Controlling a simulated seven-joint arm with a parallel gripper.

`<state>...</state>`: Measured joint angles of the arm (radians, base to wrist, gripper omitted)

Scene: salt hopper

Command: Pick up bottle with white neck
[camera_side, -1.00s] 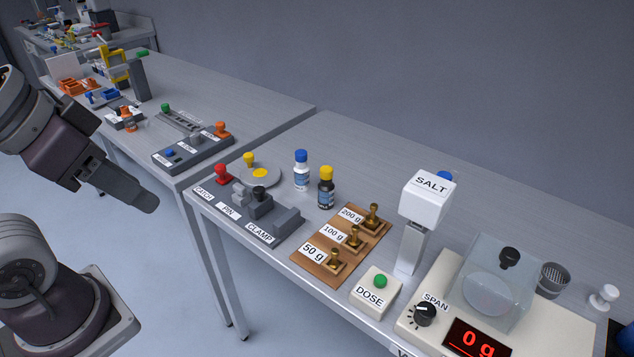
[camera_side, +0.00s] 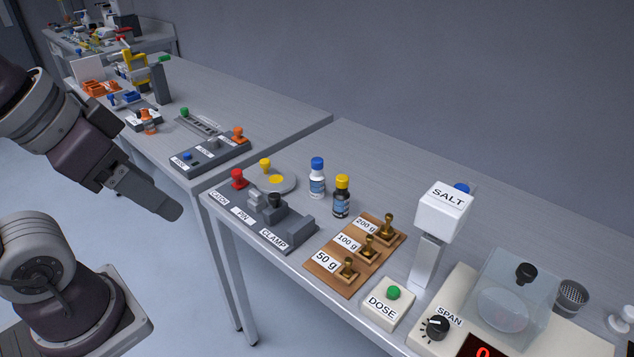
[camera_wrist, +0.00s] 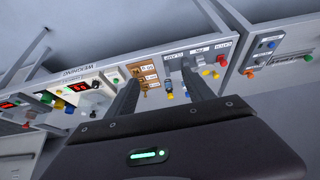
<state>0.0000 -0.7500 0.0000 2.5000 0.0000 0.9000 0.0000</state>
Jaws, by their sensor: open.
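A white bottle (camera_side: 317,184) with a blue cap and blue label stands upright on the near bench; it looks white at the neck. Just right of it stands a dark bottle (camera_side: 341,203) with a yellow cap. My gripper (camera_side: 168,207) is at the left in the side view, out past the bench's left end and well apart from both bottles. In the wrist view my gripper (camera_wrist: 163,96) is open and empty, its two dark fingers apart. Small yellow and blue spots between them may be the bottle caps; they are too small to be sure.
Left of the bottles are a round plate (camera_side: 287,185) and a clamp station (camera_side: 300,230) with knobs. In front is a wooden board (camera_side: 322,273) with brass weights. A salt hopper (camera_side: 444,213) and a scale (camera_side: 455,310) stand to the right. Bench behind the bottles is clear.

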